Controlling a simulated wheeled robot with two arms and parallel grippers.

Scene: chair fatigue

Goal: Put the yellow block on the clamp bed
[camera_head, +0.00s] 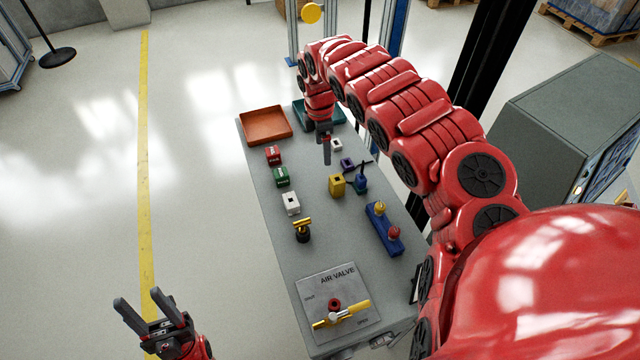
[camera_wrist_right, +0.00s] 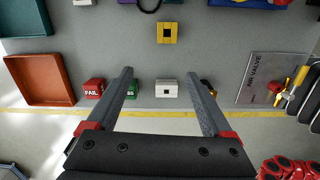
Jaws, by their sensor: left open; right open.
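The yellow block (camera_head: 336,185), with a dark square on its top, sits on the grey table. It also shows in the right wrist view (camera_wrist_right: 167,33), ahead of the fingertips. My right gripper (camera_head: 327,155) is over the table, behind the yellow block and apart from it. My left gripper (camera_head: 138,298) is open and empty, left of the table. A small purple fixture (camera_head: 347,164) and a blue upright piece (camera_head: 361,182) stand beside the block; I cannot tell which is the clamp bed.
An orange tray (camera_head: 265,125) and a teal tray (camera_head: 304,112) are at the far end. Red (camera_head: 273,155), green (camera_head: 281,176) and white (camera_head: 291,203) blocks line the left side. A blue knobbed unit (camera_head: 383,230) and air valve panel (camera_head: 338,297) are nearer.

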